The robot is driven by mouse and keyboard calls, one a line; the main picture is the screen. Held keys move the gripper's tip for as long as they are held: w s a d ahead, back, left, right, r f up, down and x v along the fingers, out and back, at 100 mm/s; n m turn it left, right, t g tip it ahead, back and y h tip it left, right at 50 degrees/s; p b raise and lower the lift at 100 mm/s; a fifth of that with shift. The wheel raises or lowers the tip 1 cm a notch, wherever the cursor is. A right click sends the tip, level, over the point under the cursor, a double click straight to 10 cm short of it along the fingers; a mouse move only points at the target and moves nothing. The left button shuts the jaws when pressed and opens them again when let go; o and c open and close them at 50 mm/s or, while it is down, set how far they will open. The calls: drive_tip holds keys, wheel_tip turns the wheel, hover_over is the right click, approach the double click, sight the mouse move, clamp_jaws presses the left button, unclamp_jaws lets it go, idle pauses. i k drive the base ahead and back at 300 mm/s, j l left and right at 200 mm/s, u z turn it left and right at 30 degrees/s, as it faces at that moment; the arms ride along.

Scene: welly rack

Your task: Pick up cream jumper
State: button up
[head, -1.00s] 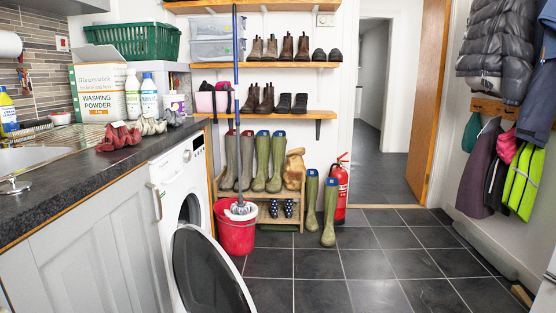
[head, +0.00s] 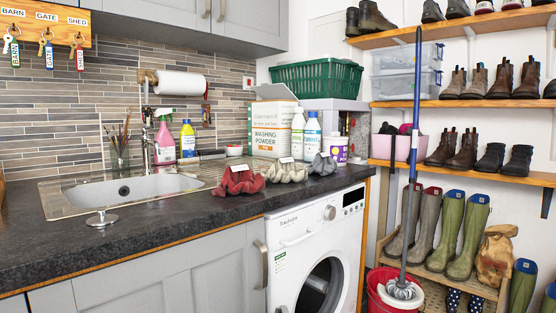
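A crumpled cream jumper (head: 286,172) lies on the dark worktop (head: 130,236) above the washing machine, with a small white card on it. A red jumper (head: 239,182) lies to its left, nearer the sink. A grey jumper (head: 323,165) lies to its right. Both also carry small white cards. The three sit in a row near the worktop's front edge. My gripper is not in view.
Behind the jumpers stand a washing powder box (head: 273,126), white bottles (head: 312,135) and a purple-and-white tub (head: 337,151). The washing machine (head: 318,255) is below. A mop (head: 410,170) in a red bucket (head: 384,292) stands right.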

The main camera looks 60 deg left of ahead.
sight(287, 169)
drive_tip(key=i+u, duration=0.25)
drive_tip(key=u, duration=0.25)
drive_tip(key=i+u, duration=0.3)
drive_tip(key=u, duration=0.15)
drive_tip(key=i+l+u, duration=0.1)
drive_tip(key=i+u, duration=0.15)
drive_tip(key=u, duration=0.25)
drive_tip(key=i+l+u, duration=0.2)
drive_tip(key=u, duration=0.3)
drive_tip(key=i+l+u, duration=0.3)
drive_tip(key=u, duration=0.15)
drive_tip(key=i+l+u, duration=0.3)
drive_tip(key=u, duration=0.2)
drive_tip(key=l, duration=0.05)
